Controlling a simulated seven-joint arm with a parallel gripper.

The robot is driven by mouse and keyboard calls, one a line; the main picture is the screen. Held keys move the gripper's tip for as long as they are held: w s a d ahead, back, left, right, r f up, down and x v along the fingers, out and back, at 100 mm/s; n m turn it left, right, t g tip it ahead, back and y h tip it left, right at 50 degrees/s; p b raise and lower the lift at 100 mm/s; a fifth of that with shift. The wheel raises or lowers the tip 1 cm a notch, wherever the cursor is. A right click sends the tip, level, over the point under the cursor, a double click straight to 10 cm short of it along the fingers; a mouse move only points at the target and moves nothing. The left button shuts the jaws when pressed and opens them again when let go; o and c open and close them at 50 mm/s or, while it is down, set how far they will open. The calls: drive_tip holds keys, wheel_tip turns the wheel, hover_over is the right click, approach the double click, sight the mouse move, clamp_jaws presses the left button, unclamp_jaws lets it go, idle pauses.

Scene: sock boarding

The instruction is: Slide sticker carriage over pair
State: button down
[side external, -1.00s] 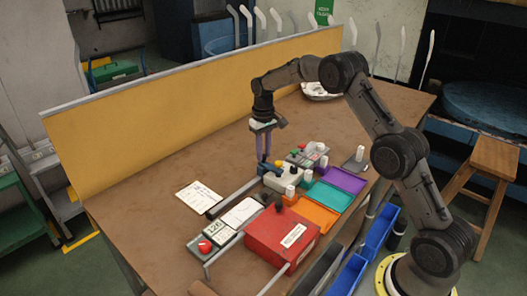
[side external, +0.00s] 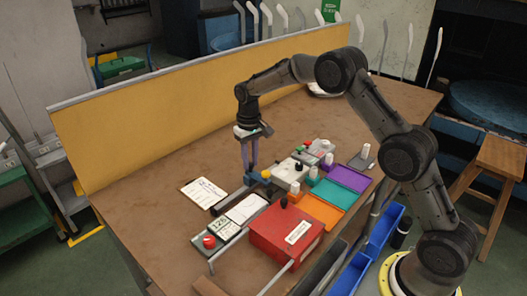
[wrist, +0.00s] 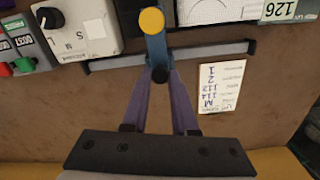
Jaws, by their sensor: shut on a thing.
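The blue sticker carriage (side external: 254,180) sits on a dark rail (side external: 229,199) and has a yellow knob (side external: 267,174). In the wrist view the carriage (wrist: 156,48) reaches across the rail, its yellow knob (wrist: 152,20) beside a white panel. My gripper (side external: 250,172) points down with its purple fingers closed together at the carriage's dark post; the fingertips also show in the wrist view (wrist: 160,78). A flat white piece (side external: 246,209), perhaps the pair on its bed, lies beside the rail, left of the carriage. Its details are too small to tell.
A paper card (side external: 204,192) lies behind the rail. A counter with a red button (side external: 209,241) stands at the rail's left end. A red box (side external: 286,234) is in front. A dial unit (side external: 290,174) and orange, teal and purple trays (side external: 350,178) are to the right.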

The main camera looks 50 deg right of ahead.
drive_tip(key=a, duration=0.9)
drive_tip(key=shift+a+r, duration=0.1)
drive_tip(key=shift+a, duration=0.25)
drive_tip(key=c, duration=0.7)
unclamp_jaws()
wheel_tip(320, 180, up, 14)
drive_tip(key=shift+f, duration=0.1)
